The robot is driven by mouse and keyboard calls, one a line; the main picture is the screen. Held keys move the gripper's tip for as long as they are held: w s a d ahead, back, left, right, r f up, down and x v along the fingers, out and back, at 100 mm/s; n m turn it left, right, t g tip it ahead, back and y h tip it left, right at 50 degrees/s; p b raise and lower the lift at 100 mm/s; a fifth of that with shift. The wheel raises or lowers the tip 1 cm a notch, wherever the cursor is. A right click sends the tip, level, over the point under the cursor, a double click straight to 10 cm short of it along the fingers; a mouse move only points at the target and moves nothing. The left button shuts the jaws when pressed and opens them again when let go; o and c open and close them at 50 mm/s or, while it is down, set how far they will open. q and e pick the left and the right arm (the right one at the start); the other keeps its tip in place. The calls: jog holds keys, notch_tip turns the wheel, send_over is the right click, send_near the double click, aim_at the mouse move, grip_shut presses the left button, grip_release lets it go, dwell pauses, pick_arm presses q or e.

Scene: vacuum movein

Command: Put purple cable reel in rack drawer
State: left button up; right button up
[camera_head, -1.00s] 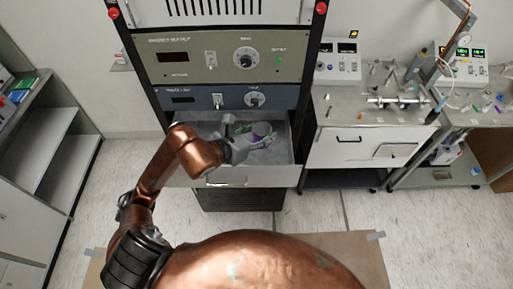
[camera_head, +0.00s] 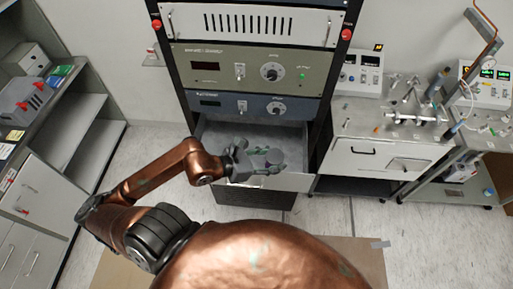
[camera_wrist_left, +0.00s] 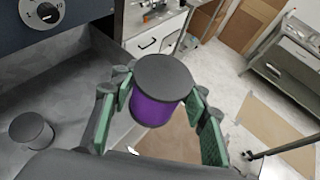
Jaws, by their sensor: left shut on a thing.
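The purple cable reel (camera_wrist_left: 155,108), with dark grey end discs, is upright in the wrist view between the green finger pads of my left gripper (camera_wrist_left: 155,115). The gripper is shut on it. In the head view my left gripper (camera_head: 262,162) is above the front part of the open rack drawer (camera_head: 285,182), and it largely hides the reel. The wrist view shows floor behind the held reel and the grey drawer floor (camera_wrist_left: 75,85) to its left. Another dark-topped reel (camera_wrist_left: 31,130) stands in the drawer; its side colour is unclear. My right gripper is not visible.
The rack's blue-grey panel (camera_head: 250,106) is right above the drawer. A workbench (camera_head: 380,122) with instruments stands to the right. A shelf unit (camera_head: 75,125) with boxes stands at the left. The drawer's back part looks clear in the head view.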

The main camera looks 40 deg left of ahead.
pick_arm(q)
jog(key=w+a+f+b, duration=0.1)
jog(key=w+b, duration=0.1)
jog(key=b, duration=0.3)
jog(key=shift+f, duration=0.4)
jog(key=w+a+f+p, duration=0.2)
jog(key=w+a+f, duration=0.4)
jog(key=w+f, duration=0.3)
notch_tip(320, 180, down, 2)
jog(key=shift+w+a+f, duration=0.15)
jog(key=shift+w+a, duration=0.15)
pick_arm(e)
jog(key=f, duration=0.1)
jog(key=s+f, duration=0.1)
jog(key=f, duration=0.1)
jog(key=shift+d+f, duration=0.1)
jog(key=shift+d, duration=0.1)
pick_arm(q)
jog(key=shift+f, duration=0.15)
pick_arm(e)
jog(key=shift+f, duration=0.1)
pick_arm(q)
jog(key=shift+f, duration=0.5)
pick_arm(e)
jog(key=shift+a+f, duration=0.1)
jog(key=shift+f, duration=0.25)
pick_arm(q)
jog(key=o, duration=1.4)
